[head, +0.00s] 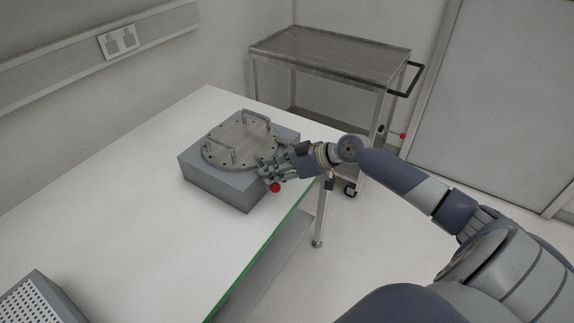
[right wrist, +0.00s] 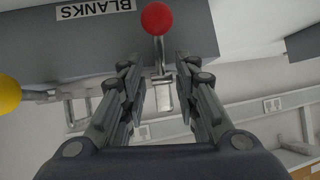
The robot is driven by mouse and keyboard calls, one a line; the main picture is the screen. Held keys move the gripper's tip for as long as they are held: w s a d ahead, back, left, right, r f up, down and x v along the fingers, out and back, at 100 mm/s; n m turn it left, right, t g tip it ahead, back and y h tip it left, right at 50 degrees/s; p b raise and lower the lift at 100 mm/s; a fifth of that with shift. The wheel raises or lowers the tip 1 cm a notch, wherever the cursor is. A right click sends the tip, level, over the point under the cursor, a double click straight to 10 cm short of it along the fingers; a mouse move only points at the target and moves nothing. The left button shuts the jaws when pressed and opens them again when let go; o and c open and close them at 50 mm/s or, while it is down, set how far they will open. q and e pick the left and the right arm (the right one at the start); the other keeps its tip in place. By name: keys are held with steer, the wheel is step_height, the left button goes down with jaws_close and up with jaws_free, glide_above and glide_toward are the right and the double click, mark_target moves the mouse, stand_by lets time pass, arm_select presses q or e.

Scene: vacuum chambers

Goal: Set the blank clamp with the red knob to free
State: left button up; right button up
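The red knob (right wrist: 157,18) sits at the end of a metal clamp lever (right wrist: 161,90) in the right wrist view. It also shows in the head view (head: 275,188) at the front right of a grey block (head: 215,184). My right gripper (right wrist: 158,65) is open, its two fingers apart on either side of the lever. The knob lies just beyond the fingertips; I cannot tell whether they touch anything. In the head view the right gripper (head: 266,172) covers part of the block's right side. My left gripper is not in view.
A yellow knob (right wrist: 8,93) and a BLANKS label (right wrist: 95,10) show in the wrist view. A round plate with handles (head: 238,146) tops the block on the white table (head: 130,190). A metal trolley (head: 325,50) stands behind.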

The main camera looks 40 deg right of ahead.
steer(key=v, duration=1.1)
steer(key=shift+s+d+r, duration=0.15)
steer(key=shift+s+r, duration=0.05)
steer(key=s+d+f+m+h, duration=0.2)
steer(key=d+f, duration=0.2)
steer(key=f, duration=0.5)
steer(key=s+d+f+m+g+h, duration=0.15)
steer(key=d+f, duration=0.25)
steer(key=f, duration=0.5)
steer(key=s+d+f+m+h, duration=0.2)
steer(key=s+d+f+m, duration=0.15)
steer(key=f, duration=0.55)
steer(key=s+f+g+h, duration=0.2)
steer(key=s+f, duration=0.4)
steer(key=f, duration=0.5)
steer(key=s+a+f+g, duration=0.2)
steer(key=s+a+f, duration=0.6)
steer(key=s+f, duration=0.4)
steer(key=s+a+f+n+g, duration=0.1)
steer(key=s+a+f, duration=0.3)
steer(key=s+a, duration=0.4)
steer(key=s+a+f+n+g, duration=0.1)
steer(key=s+a+f+n, duration=0.1)
steer(key=s+a+f, duration=0.3)
steer(key=s+a, duration=0.3)
steer(key=a, duration=0.3)
steer(key=shift+f+n+g+y, duration=0.2)
steer(key=shift+n+g+y, duration=0.15)
steer(key=shift+n, duration=0.05)
